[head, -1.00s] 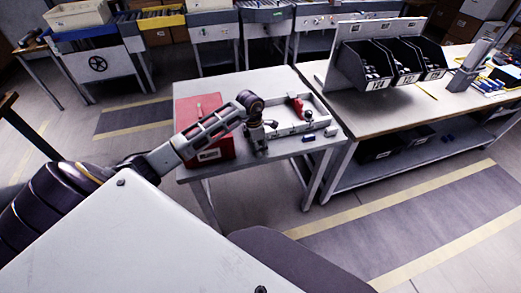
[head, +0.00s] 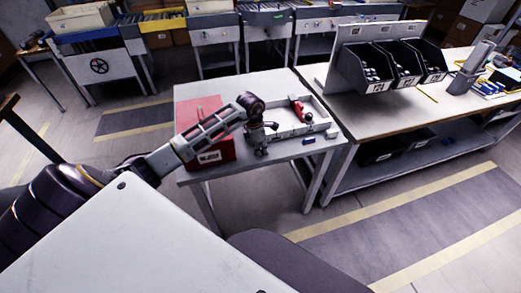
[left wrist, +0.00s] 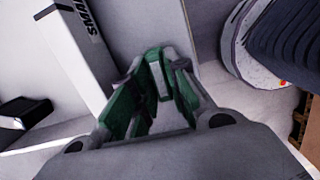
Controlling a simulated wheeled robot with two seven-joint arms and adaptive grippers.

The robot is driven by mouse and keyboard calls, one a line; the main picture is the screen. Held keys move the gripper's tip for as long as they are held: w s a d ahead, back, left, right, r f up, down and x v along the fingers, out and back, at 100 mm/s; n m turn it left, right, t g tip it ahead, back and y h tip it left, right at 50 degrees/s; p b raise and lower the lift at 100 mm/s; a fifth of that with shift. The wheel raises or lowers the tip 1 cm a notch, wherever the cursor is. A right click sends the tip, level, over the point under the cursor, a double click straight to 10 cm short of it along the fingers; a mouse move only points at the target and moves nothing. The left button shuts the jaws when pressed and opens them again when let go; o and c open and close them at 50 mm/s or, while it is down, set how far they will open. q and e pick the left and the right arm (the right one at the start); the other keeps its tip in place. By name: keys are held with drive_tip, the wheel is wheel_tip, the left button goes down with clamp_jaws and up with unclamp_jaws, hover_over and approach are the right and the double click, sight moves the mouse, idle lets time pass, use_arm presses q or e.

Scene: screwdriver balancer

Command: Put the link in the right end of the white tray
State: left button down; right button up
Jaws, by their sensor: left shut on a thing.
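The white tray (head: 322,124) lies on the small grey table, with a red piece (head: 297,108) and a dark round piece (head: 309,117) at its right part. My left gripper (head: 261,148) is at the tray's left front corner, pointing down. In the left wrist view its green-lined fingers (left wrist: 158,84) are close together around a small pale thing, which I take for the link (left wrist: 163,82). The link is mostly hidden by the fingers, and I cannot make it out in the head view. My right gripper is not in view.
A red box (head: 212,150) stands left of the tray, under my left forearm. A blue piece (head: 309,141) and a small white piece (head: 331,132) lie in front of the tray. A workbench with black bins (head: 378,80) stands close on the right.

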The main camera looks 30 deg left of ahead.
sight(261, 149)
use_arm(q)
drive_tip(key=shift+r, duration=0.35)
wheel_tip(261, 149, up, 7)
drive_tip(key=shift+f+b, duration=0.1)
drive_tip(key=shift+b, duration=0.2)
drive_tip(key=shift+r, duration=1.05)
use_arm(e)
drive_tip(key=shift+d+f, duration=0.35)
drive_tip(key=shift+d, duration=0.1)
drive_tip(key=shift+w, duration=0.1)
